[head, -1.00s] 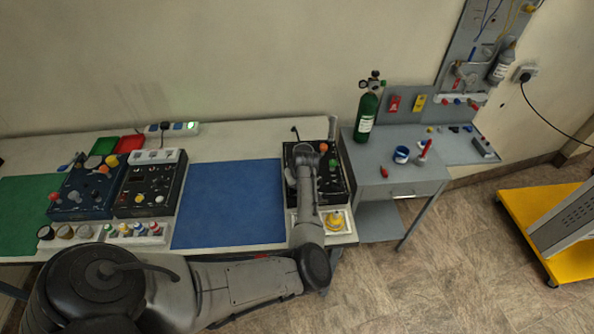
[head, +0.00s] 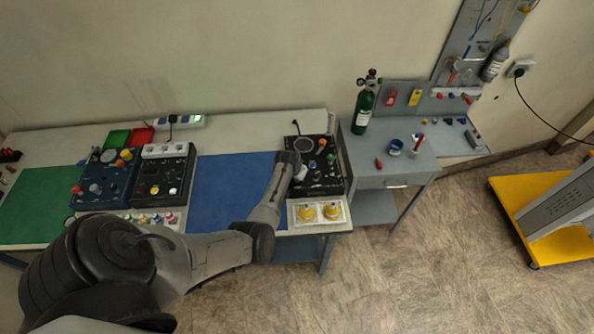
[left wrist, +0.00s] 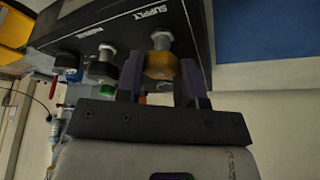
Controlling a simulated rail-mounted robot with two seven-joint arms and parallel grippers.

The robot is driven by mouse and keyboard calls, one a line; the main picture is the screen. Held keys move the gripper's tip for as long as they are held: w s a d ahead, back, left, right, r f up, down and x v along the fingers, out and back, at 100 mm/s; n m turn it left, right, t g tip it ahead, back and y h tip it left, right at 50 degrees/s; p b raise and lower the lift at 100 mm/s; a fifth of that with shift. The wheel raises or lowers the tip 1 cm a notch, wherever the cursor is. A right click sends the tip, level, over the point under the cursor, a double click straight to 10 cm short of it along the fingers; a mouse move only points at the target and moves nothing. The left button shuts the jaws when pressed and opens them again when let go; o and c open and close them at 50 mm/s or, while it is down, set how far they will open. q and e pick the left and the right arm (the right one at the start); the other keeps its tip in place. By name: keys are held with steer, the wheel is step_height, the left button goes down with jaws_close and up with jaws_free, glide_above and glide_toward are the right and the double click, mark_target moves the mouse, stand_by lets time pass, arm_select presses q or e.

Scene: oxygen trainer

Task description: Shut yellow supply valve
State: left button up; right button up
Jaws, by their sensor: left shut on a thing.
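The yellow supply valve knob (left wrist: 161,66) shows in the left wrist view, on a metal stem beside the word SUPPLY on a dark panel (left wrist: 110,18). My left gripper (left wrist: 160,83) is shut on this knob, one finger on each side. In the head view my left gripper (head: 296,168) is at the left edge of the black trainer box (head: 325,181), and the yellow knob is hidden there. My right gripper is in neither view.
A black knob (left wrist: 103,69) sits close beside the supply knob. A white tray with two yellow pieces (head: 331,211) lies in front of the box. A blue mat (head: 225,185) is clear to the left. A green cylinder (head: 362,108) stands on the grey side table.

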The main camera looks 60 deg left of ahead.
arm_select(q)
steer(key=shift+a+m+t+h+p, duration=0.1)
steer(key=shift+m+t+h+p, duration=0.25)
steer(key=shift+m, duration=0.75)
steer(key=o, duration=0.9)
